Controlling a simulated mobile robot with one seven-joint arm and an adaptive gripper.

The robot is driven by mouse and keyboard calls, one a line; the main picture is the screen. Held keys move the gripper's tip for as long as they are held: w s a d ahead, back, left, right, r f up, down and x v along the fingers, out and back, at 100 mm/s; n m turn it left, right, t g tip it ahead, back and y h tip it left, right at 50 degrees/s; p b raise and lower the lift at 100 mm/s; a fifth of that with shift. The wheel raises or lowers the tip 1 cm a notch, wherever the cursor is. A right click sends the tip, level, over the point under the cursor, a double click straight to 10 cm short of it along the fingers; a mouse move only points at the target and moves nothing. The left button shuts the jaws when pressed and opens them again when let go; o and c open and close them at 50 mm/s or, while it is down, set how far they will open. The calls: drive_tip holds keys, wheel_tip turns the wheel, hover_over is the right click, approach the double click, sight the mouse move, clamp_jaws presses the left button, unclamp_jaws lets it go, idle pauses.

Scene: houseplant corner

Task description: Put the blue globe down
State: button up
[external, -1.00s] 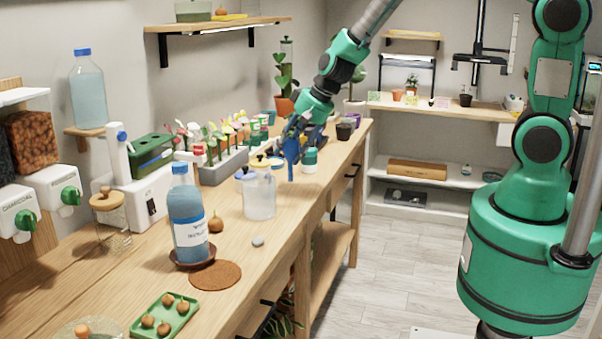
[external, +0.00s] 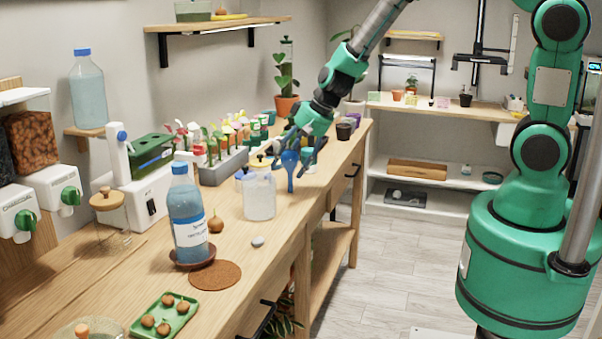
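The blue globe (external: 290,158) has a round bulb on top and a narrow stem below. It is upright over the wooden bench (external: 255,240), just right of the clear jar (external: 260,195). Its stem tip appears at the bench surface, but I cannot tell for sure whether it touches. My gripper (external: 297,151) is at the bulb, pointing down and tilted. Its dark fingers look spread apart, one to the left of the bulb and one to the right. The fingers partly overlap the things behind them.
A grey planter (external: 224,168) with several plants stands behind, to the left. The bench's right front strip is clear.

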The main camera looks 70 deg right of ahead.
drive_tip(key=shift+r, duration=0.15)
drive_tip(key=shift+r+p, duration=0.25)
drive_tip(key=shift+p, duration=0.05)
drive_tip(key=p+v, duration=0.3)
drive_tip(key=v, duration=0.8)
drive_tip(key=shift+s, duration=0.25)
drive_tip(key=shift+r, duration=0.25)
drive_tip(key=s+a+r+n, duration=0.2)
drive_tip(key=s+a+r, duration=0.2)
drive_tip(key=s+r, duration=0.3)
drive_tip(key=s+a+r+n, duration=0.2)
drive_tip(key=s+a+r, duration=0.25)
drive_tip(key=r, duration=0.35)
drive_tip(key=s+a+r+n, duration=0.1)
drive_tip(key=s+r, duration=0.3)
drive_tip(key=s, duration=0.5)
drive_tip(key=s+a+r+n, duration=0.1)
drive_tip(key=s+r+n, duration=0.2)
drive_tip(key=s, duration=0.7)
drive_tip(key=shift+a+r, duration=0.2)
drive_tip(key=shift+r, duration=0.25)
